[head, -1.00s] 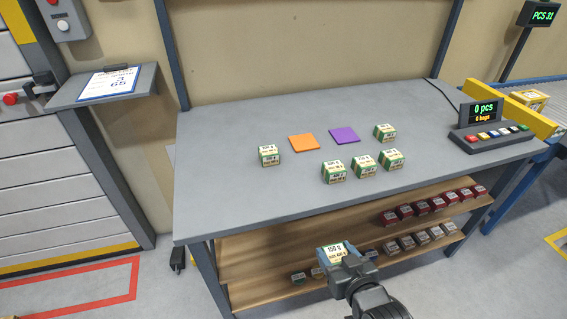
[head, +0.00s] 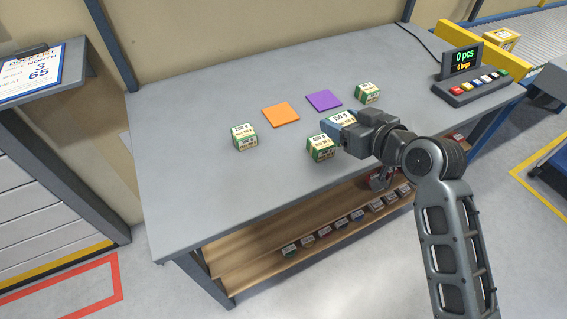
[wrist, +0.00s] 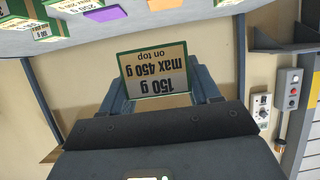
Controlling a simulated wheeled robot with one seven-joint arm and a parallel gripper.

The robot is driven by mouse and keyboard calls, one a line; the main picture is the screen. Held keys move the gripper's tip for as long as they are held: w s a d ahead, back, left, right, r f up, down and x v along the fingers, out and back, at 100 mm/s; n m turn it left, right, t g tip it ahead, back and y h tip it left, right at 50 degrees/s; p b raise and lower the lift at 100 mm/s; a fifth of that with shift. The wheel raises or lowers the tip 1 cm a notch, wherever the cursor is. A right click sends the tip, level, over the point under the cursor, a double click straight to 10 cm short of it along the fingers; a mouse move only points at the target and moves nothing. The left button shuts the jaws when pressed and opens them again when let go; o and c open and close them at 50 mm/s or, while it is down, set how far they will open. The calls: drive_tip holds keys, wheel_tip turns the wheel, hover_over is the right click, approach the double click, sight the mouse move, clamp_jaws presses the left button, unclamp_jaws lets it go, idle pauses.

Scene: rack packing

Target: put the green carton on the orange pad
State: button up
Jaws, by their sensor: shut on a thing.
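A green-edged carton (head: 340,117) with a white-topped label is held in my gripper (head: 338,121), above the tabletop's right-front part. In the wrist view this carton (wrist: 155,72) sits between the two jaws, its label reading 150 g, max 450 g on top. The orange pad (head: 281,114) lies bare on the table, to the left of and behind the held carton. Similar green and white cartons stand on the table: one (head: 244,136) left of the pad, one (head: 320,147) just below my gripper, one (head: 368,92) at the back right. My arm hides others.
A purple pad (head: 323,100) lies right of the orange one. A keypad with a display (head: 466,82) stands at the table's right end. The grey tabletop (head: 200,190) is clear at the left front. Small boxes line a wooden shelf (head: 235,264) below.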

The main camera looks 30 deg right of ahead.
drive_tip(key=p, duration=0.2)
hover_over(286, 168)
wheel_tip(286, 168, down, 7)
drive_tip(key=shift+f+p, duration=0.3)
drive_tip(key=shift+f, duration=1.5)
drive_tip(key=shift+f, duration=0.1)
drive_tip(key=shift+f, duration=0.1)
drive_tip(key=o, duration=1.1)
drive_tip(key=shift+o, duration=0.2)
drive_tip(key=shift+b+v, duration=0.9)
drive_tip(key=shift+v, duration=3)
drive_tip(key=shift+s+a+f, duration=0.1)
drive_tip(key=shift+s+f, duration=0.05)
drive_tip(key=shift+f, duration=0.05)
